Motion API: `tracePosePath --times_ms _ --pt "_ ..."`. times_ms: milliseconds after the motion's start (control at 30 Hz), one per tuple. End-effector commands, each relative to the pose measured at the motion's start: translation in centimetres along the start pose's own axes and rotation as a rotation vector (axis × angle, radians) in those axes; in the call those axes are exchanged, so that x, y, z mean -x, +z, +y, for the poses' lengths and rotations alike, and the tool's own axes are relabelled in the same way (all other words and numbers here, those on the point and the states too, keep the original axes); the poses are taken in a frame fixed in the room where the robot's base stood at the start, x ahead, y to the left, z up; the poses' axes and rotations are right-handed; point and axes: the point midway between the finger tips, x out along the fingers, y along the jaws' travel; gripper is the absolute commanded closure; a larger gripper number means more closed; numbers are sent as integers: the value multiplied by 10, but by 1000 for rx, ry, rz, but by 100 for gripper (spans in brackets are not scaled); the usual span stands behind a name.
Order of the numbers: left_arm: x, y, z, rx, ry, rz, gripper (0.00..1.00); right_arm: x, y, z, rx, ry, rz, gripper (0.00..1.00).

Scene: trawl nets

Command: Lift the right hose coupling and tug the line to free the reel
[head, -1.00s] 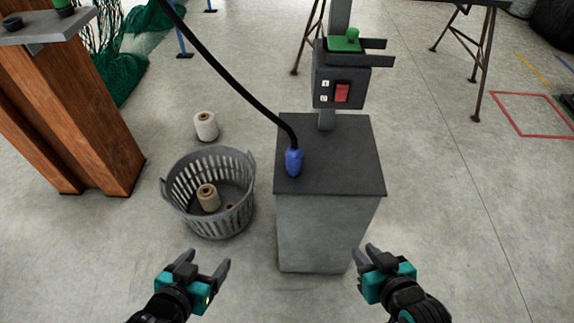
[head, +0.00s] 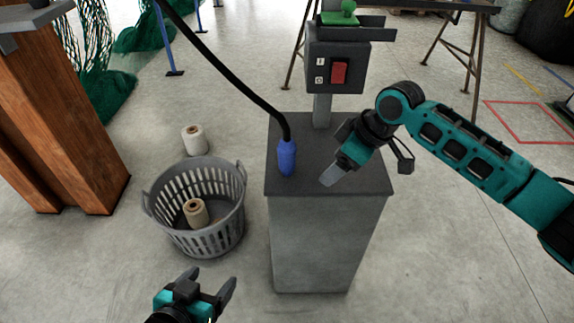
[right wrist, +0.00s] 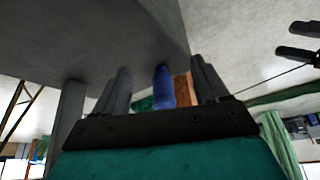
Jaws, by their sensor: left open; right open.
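The blue hose coupling (head: 287,158) stands on the dark top of the grey pedestal (head: 345,225), at the end of a black hose (head: 225,68) that runs up and out of view. My right gripper (head: 331,177) is open, low over the pedestal top, to the right of the coupling and apart from it. In the right wrist view the coupling (right wrist: 163,87) appears beyond and between the open fingers (right wrist: 163,85). My left gripper (head: 210,281) is open and empty at the bottom of the head view, left of the pedestal. No reel can be made out.
A switch box (head: 337,68) with a red rocker stands on a post behind the coupling, a green item (head: 340,15) above it. A grey basket (head: 200,230) holding a spool (head: 195,212) stands left on the floor. A wooden post (head: 60,130) stands far left.

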Motion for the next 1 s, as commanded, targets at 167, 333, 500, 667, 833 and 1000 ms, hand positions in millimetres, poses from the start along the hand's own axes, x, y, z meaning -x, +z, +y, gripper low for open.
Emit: tracePosePath --times_ms 167,333,500,667,833,1000 --pt "-4 -1 -1 -3 2 12 25 13 3 12 20 -7 -51 26" --pt "-7 2 -1 -3 2 14 25 5 -17 11 24 -11 -52 26" --pt "-13 12 -1 -2 2 13 25 -12 -50 11 23 -9 -52 26" --pt "-17 21 -1 -1 3 6 25 -26 -79 10 22 -8 -51 26" --pt "-19 27 0 0 5 -2 25 -34 -98 11 21 -8 -53 26" --pt "-19 26 2 5 8 -3 25 -38 -105 10 21 -8 -52 26"
